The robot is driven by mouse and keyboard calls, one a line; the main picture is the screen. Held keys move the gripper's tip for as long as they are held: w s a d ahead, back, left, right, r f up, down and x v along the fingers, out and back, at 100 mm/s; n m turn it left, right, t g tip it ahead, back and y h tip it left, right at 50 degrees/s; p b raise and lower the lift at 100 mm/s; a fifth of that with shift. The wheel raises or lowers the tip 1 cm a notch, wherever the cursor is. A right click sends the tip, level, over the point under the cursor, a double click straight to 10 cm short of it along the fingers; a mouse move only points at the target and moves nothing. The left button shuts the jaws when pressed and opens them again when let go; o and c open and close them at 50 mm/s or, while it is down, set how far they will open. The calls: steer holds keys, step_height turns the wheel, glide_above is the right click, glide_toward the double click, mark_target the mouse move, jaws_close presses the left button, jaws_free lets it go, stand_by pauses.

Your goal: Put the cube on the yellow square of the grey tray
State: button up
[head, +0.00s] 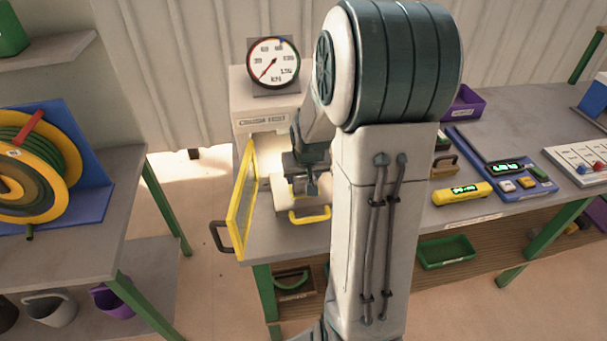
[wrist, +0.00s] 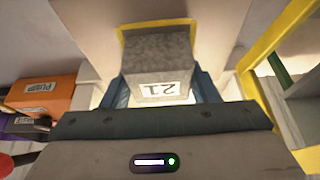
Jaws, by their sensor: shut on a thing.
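My gripper (wrist: 160,88) is shut on a grey, rough cube (wrist: 158,62) with a "21" label; a finger lies on each side. A yellow border (wrist: 122,48) shows around the cube's far edges, on a pale grey surface (wrist: 205,12). I cannot tell whether the cube touches it. I cannot make out the cube in the head view.
The press (head: 262,105) carries a round gauge (head: 273,62). Its yellow-framed door (head: 243,205) stands open at the left, close to my gripper; its frame also shows in the wrist view (wrist: 275,38). A yellow meter (head: 462,194) and a blue tray (head: 500,165) lie right on the bench.

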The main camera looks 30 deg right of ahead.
steer(key=o, duration=0.8)
steer(key=shift+f, duration=0.2)
steer(key=o, duration=0.4)
steer(key=shift+r, duration=0.1)
steer(key=shift+o, duration=0.2)
steer(key=shift+r, duration=0.1)
steer(key=shift+r, duration=0.2)
steer(key=v, duration=1.2)
steer(key=s+a+n+g+y, duration=0.1)
steer(key=s+a+n, duration=0.2)
steer(key=s+a, duration=0.9)
steer(key=s, duration=0.3)
steer(key=shift+a+r, duration=0.35)
